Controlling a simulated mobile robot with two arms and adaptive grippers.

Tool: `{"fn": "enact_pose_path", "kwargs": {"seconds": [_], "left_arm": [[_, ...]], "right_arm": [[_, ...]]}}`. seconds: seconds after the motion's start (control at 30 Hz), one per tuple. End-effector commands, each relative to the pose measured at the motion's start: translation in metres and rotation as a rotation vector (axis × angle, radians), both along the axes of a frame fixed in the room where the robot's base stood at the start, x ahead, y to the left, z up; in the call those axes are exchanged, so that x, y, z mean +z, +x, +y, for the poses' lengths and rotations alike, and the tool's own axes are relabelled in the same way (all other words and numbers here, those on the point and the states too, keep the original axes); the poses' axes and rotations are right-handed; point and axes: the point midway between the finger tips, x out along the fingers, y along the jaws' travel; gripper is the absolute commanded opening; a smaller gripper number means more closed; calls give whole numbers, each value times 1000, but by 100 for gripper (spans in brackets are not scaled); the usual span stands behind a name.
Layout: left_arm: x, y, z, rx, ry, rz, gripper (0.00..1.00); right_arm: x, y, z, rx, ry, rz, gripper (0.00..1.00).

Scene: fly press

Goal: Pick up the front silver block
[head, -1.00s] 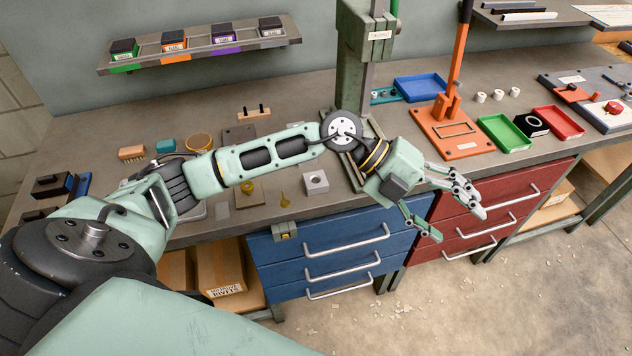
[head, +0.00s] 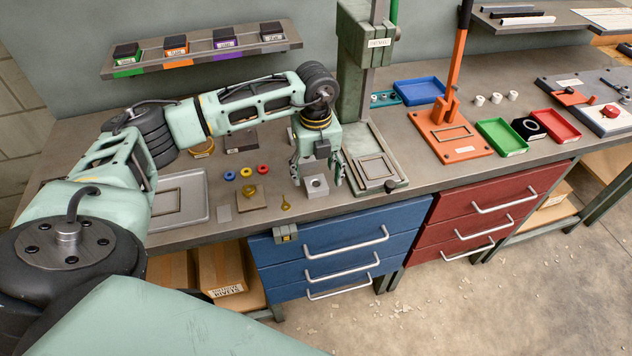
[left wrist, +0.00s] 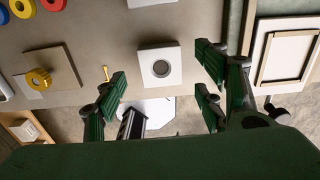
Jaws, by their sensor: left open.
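The front silver block (head: 318,192), a squarish block with a round hole, stands near the front edge of the bench, above the blue drawers. In the left wrist view the front silver block (left wrist: 172,80) shows from above, apart from the fingers. My left gripper (head: 318,180) points down over it, open and empty, with one finger on each side in the head view. The left wrist view shows the spread fingers of my left gripper (left wrist: 160,90). Another pale block (left wrist: 152,8) is cut off at the top of the wrist view. My right gripper is not in view.
The green press (head: 359,110) stands close behind and right, with its base plate (head: 388,184) beside the gripper. To the left lie a tan plate (head: 251,200), a brass piece (head: 285,203) and red, yellow and blue rings (head: 248,190). A grey tray (head: 180,206) is farther left.

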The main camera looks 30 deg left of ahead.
Motion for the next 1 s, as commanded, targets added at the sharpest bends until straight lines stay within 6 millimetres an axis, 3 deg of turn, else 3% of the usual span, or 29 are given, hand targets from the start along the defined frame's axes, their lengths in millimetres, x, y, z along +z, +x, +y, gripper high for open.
{"fn": "enact_pose_path", "kwargs": {"seconds": [0.03, 0.2, 0.47, 1.0], "left_arm": [[-4, 0, 0, 0, 0, 6, 64], [-25, 1, 0, -1, -2, 1, 64], [-29, 1, 0, -2, -1, 0, 64], [-29, 1, 0, -2, -2, -1, 17]], "right_arm": [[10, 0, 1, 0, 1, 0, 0], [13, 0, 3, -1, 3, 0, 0], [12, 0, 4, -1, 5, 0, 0], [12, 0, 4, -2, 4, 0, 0]]}}
